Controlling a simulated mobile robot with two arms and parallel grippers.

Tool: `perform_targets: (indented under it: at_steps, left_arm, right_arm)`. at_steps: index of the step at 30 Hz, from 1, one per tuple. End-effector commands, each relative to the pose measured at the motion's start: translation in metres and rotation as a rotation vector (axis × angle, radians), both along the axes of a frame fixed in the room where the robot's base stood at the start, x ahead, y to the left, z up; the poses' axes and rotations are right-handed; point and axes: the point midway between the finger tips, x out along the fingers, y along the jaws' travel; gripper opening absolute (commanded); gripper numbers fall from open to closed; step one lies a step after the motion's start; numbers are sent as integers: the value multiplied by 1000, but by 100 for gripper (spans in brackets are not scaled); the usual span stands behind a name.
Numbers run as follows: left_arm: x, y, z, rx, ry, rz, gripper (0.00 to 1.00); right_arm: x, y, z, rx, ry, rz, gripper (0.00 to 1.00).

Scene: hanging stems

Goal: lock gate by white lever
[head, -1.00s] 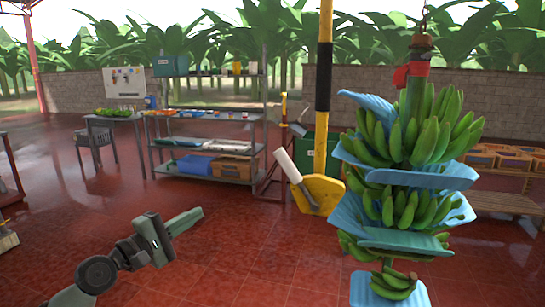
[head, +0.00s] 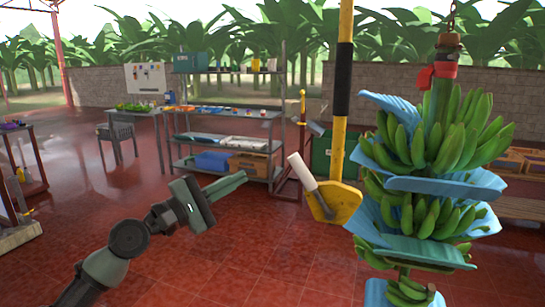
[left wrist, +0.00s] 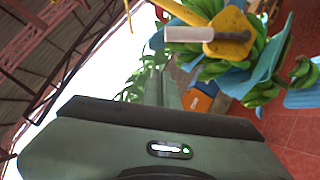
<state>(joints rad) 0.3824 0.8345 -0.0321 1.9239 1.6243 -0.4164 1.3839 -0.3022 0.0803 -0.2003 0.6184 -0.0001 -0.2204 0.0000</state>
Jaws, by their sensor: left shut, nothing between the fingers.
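The white lever (head: 302,172) sticks up and leans left from a yellow plate (head: 343,203) at the foot of a yellow and black post (head: 342,95). Its grey lower part crosses the plate. In the left wrist view the white lever (left wrist: 184,34) lies sideways, beside the yellow plate (left wrist: 232,22), beyond my fingers. My left gripper (head: 243,177) is shut and empty, left of the lever in the head view and apart from it. Its fingers show in the left wrist view (left wrist: 162,88). I cannot make out a separate gate. My right gripper is not in view.
A hanging banana bunch (head: 425,150) with blue sheets (head: 440,185) stands close right of the post. A shelf rack (head: 225,140) and a table (head: 145,112) stand behind. A green bin (head: 322,155) is behind the post. The red tiled floor (head: 250,250) in front is clear.

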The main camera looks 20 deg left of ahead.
Motion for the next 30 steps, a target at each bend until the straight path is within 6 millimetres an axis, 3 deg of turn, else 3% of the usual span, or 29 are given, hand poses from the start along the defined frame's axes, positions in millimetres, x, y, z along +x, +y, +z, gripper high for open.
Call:
perform_targets:
  at_steps: [1, 8, 12, 18, 30]
  left_arm:
    - [9, -7, 10, -2, -2, -2, 0]
    - [50, -34, 21, -3, -2, -1, 0]
    - [52, -53, 28, 1, -1, -2, 0]
    - [54, -66, 30, 1, 0, -1, 0]
    - [55, -69, 29, 2, 0, 0, 0]
  right_arm:
    - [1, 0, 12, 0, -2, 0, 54]
    - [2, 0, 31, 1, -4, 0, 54]
    - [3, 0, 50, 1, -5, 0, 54]
    - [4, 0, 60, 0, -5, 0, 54]
    - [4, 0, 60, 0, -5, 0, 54]
